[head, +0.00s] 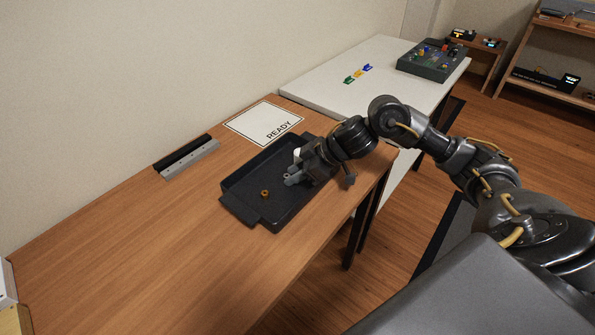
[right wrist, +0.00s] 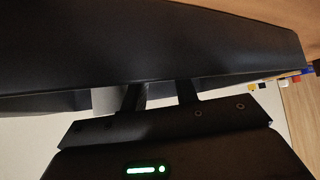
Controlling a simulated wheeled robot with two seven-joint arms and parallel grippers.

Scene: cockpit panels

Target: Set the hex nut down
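A small orange-brown piece, which looks like the hex nut (head: 265,193), lies in the black tray (head: 240,183) on the wooden table. It sits a little left of my right gripper (head: 289,180) in the head view. My right gripper is low over the right part of the tray, apart from the nut. In the right wrist view its two dark fingers (right wrist: 161,96) stand apart with nothing visible between them. A large dark surface, probably the tray, fills the top of that view. The nut cannot be seen there. My left gripper is not in view.
A white READY card (head: 263,122) lies behind the tray. A grey and black bar (head: 187,158) lies farther left. A white table (head: 330,85) behind carries coloured clips (head: 358,74) and a switch panel (head: 432,60).

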